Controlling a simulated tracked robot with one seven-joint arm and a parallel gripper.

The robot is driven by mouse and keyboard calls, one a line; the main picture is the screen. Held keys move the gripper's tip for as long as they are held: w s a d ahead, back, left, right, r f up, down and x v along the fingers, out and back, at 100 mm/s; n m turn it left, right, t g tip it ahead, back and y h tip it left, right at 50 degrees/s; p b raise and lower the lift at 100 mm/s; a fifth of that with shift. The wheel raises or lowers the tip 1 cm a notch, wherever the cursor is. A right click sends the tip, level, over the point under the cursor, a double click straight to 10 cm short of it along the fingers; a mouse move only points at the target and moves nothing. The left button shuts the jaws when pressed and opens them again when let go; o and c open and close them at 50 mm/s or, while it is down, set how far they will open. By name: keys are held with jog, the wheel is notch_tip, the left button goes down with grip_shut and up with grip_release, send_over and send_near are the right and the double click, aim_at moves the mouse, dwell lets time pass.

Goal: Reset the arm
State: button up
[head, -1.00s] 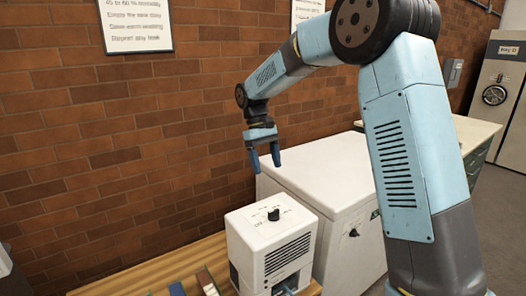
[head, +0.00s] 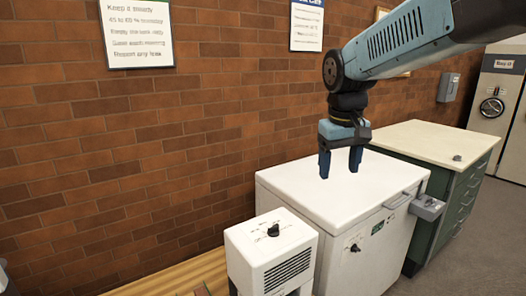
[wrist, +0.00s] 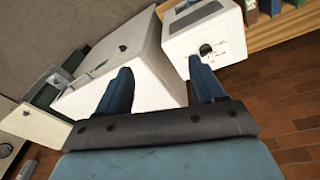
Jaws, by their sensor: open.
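My gripper (head: 340,170) hangs pointing down from my light-blue arm in the head view, its two dark blue fingers apart with nothing between them. In the picture it overlaps the top of the white chest (head: 310,190); its exact height over the lid is hard to tell.
A green cabinet (head: 455,180) with a pale top stands to the right. A grey safe (head: 497,95) is farther back. A brick wall runs behind.

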jog(key=s+d+f+m+t, duration=0.2)
jog(key=s+d, duration=0.4)
jog(key=s, duration=0.7)
jog(key=shift+d+m+t+y, duration=0.2)
jog(key=shift+m+t+y, duration=0.15)
jog(key=shift+t, duration=0.55)
